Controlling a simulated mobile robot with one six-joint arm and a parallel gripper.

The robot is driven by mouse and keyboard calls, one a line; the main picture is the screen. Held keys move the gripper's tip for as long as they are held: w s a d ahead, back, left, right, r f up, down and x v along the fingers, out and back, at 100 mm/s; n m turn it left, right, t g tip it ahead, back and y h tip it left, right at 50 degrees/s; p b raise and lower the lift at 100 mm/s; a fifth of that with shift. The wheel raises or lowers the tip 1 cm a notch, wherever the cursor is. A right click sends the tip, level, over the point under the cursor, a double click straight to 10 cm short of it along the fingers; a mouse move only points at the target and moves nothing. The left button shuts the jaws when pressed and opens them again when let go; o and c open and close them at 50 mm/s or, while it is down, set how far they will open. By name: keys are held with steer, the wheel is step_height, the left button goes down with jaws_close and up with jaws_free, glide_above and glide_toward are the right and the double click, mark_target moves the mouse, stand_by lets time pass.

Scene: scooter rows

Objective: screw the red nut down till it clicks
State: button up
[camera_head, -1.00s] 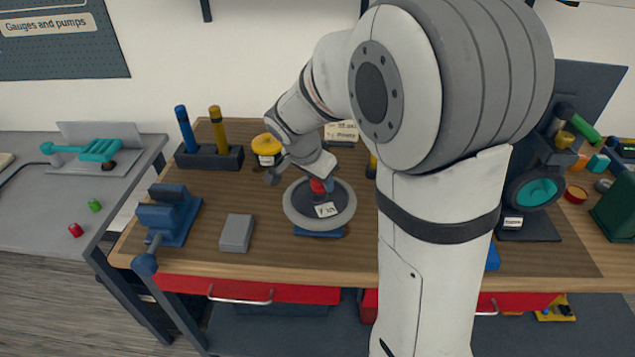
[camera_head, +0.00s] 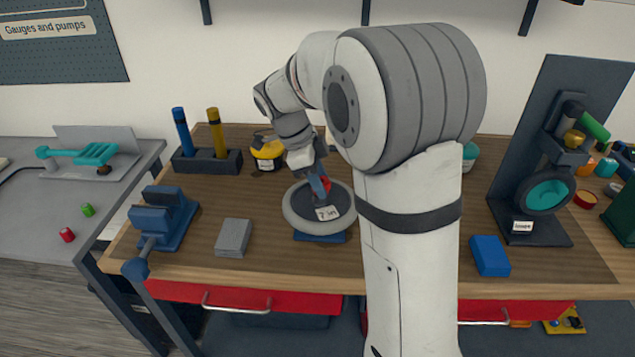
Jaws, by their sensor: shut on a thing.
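The wheel lies flat on a blue base (camera_head: 318,237) and carries a small white tag (camera_head: 327,213). My gripper (camera_head: 319,186) points down over the wheel's middle, with its blue fingers shut on the red nut. The fingers hide most of the nut, and the thread beneath it cannot be seen.
A blue vise (camera_head: 163,220) and a grey block (camera_head: 233,238) are left of the wheel. A dark rack (camera_head: 208,161) with two upright handles and a yellow-lidded jar (camera_head: 267,153) stand behind. A blue block (camera_head: 490,256) and a dark stand (camera_head: 520,200) are at right.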

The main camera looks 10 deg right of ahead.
steer(key=m+g, duration=0.1)
steer(key=m, duration=0.1)
steer(key=m+g+y, duration=0.1)
steer(key=m, duration=0.2)
steer(key=shift+s+f+m+p, duration=0.1)
steer(key=shift+m+p, duration=0.2)
steer(key=shift+o, duration=0.2)
steer(key=o, duration=0.8)
steer(key=shift+s, duration=0.2)
steer(key=shift+c, duration=0.2)
steer(key=shift+o, duration=1.3)
steer(key=shift+w, duration=0.1)
steer(key=shift+r, duration=0.25)
steer(key=v, duration=0.7)
steer(key=shift+r, duration=0.3)
